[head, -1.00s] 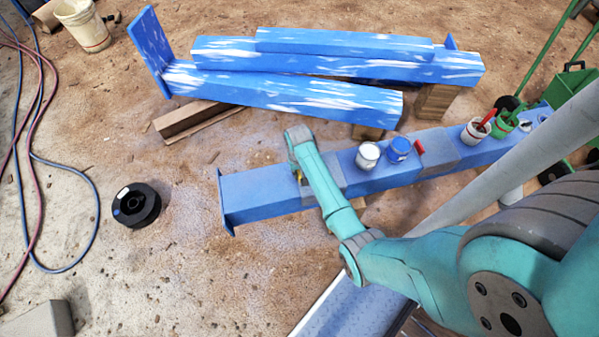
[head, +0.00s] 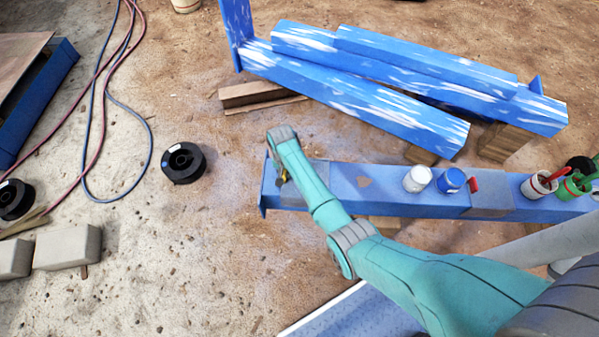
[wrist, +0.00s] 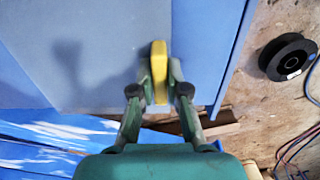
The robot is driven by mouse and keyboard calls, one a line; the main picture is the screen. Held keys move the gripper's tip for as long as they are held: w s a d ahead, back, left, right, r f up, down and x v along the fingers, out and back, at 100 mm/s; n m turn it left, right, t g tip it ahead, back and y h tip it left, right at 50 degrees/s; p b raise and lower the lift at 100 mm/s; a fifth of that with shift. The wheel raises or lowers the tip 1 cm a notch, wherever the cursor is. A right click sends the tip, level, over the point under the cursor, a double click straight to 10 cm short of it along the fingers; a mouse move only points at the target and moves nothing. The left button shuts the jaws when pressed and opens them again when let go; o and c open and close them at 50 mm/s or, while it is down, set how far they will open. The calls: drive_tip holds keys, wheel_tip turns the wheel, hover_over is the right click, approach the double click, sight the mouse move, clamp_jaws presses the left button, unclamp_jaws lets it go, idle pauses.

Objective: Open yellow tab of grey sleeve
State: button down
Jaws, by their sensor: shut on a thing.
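The grey sleeve (head: 318,172) wraps the blue beam (head: 395,200) near its left end. It fills the upper left of the wrist view (wrist: 90,50). Its yellow tab (wrist: 159,65) stands on the sleeve's edge side. My gripper (wrist: 160,88) is shut on the yellow tab, one finger on each side. In the head view my gripper (head: 283,172) is largely hidden behind my arm. A brown patch (head: 364,182) shows on the beam, right of the sleeve.
White (head: 417,179) and blue (head: 451,180) cans stand on the beam. A second grey sleeve (head: 490,197) with a red tab (head: 474,185) is right of them. Painted blue beams (head: 360,95) lie behind. A black spool (head: 184,163) lies left on open ground.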

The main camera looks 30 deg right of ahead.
drive_tip(key=shift+w+a, duration=0.35)
drive_tip(key=shift+a, duration=0.15)
drive_tip(key=c, duration=1.2)
unclamp_jaws()
drive_tip(key=shift+o, duration=0.2)
wheel_tip(320, 180, up, 12)
